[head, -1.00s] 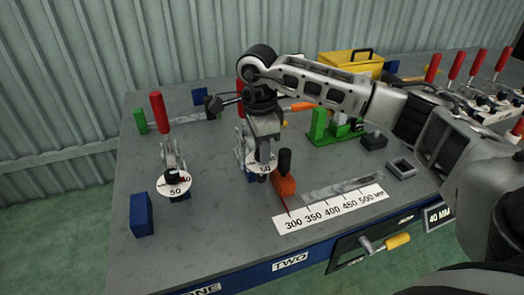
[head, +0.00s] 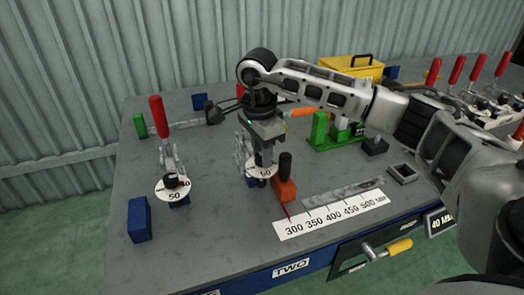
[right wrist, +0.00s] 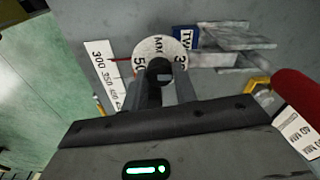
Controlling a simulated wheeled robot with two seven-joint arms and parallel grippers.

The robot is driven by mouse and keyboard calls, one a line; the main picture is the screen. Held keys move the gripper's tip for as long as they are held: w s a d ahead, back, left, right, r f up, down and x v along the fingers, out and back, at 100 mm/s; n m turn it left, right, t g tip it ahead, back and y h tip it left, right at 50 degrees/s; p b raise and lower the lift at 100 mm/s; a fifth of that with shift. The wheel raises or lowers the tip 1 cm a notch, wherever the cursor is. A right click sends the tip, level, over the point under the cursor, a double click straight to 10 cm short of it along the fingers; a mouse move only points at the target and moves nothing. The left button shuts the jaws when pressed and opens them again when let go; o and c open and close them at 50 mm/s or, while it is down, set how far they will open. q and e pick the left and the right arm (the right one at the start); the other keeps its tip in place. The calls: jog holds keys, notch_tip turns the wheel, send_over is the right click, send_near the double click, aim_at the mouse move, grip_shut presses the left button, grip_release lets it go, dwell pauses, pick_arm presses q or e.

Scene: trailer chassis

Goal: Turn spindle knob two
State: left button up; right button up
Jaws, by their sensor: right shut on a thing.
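The dial's numbers are partly covered by the fingers. My left gripper is not in view.
An orange block with a black handle (head: 284,188) stands close right of the dial, beside the millimetre scale (head: 330,210). A red-handled clamp (head: 158,130) and another dial (head: 172,188) stand to the left. A blue block (head: 139,220) is at the left edge.

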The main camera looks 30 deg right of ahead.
aim_at(259, 158)
jog(key=o, duration=0.7)
pick_arm(q)
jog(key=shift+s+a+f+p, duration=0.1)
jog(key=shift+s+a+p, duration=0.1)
jog(key=shift+p, duration=0.25)
pick_arm(e)
notch_tip(259, 158, up, 16)
jog(key=a, duration=0.1)
jog(key=shift+s, duration=0.2)
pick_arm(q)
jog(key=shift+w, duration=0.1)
pick_arm(e)
jog(key=shift+f, duration=0.1)
